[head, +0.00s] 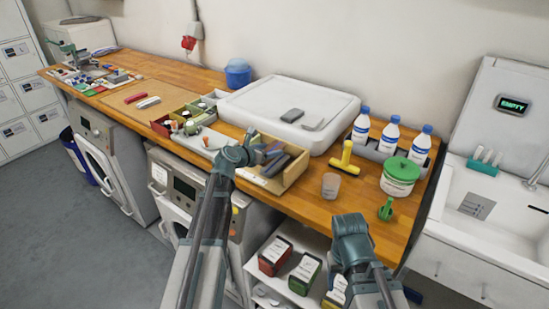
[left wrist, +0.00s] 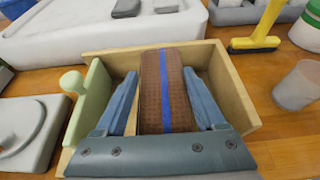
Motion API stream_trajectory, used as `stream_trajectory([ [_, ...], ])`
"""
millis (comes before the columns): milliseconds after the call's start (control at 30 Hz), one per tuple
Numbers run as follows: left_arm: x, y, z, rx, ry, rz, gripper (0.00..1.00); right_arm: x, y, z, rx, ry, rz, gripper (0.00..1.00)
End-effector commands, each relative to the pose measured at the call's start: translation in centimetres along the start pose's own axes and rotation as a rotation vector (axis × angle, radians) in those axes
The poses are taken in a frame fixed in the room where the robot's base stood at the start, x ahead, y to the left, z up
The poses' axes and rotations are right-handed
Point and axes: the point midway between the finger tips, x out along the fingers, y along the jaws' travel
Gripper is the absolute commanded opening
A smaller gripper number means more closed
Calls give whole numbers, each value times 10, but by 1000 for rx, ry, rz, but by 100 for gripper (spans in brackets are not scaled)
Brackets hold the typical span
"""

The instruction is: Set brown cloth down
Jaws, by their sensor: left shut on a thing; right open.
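The brown cloth (left wrist: 178,85), a folded brown strip with a blue band along it, lies between the two blue fingers of my left gripper (left wrist: 165,105) in the left wrist view. The gripper is shut on it. The cloth is in or just over a light wooden box (left wrist: 235,85); I cannot tell if it touches the floor. In the head view my left gripper (head: 268,150) reaches into the same box (head: 297,172). My right gripper (head: 348,222) is open and empty in front of the counter edge; its fingertips are mostly hidden.
A large white tray (head: 255,100) lies behind the box. A yellow brush (head: 345,163), a clear cup (head: 331,185), a green-lidded tub (head: 400,173) and white bottles (head: 390,134) stand to the right. A pale green knobbed piece (left wrist: 88,105) adjoins the box's left side.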

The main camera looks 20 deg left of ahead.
Motion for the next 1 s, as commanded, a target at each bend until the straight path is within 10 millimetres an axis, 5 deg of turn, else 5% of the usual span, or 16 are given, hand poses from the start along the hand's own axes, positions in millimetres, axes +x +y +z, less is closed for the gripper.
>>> stream_trajectory([
  [467,24,-9,7,1,0,-1,17,3,0,0,0,0,0,64],
  [700,34,-8,-27,-1,0,0,17,38,-4,-2,0,0,0,64],
  [1000,34,-8,-26,-1,0,0,17,37,-4,-2,0,0,0,64],
])
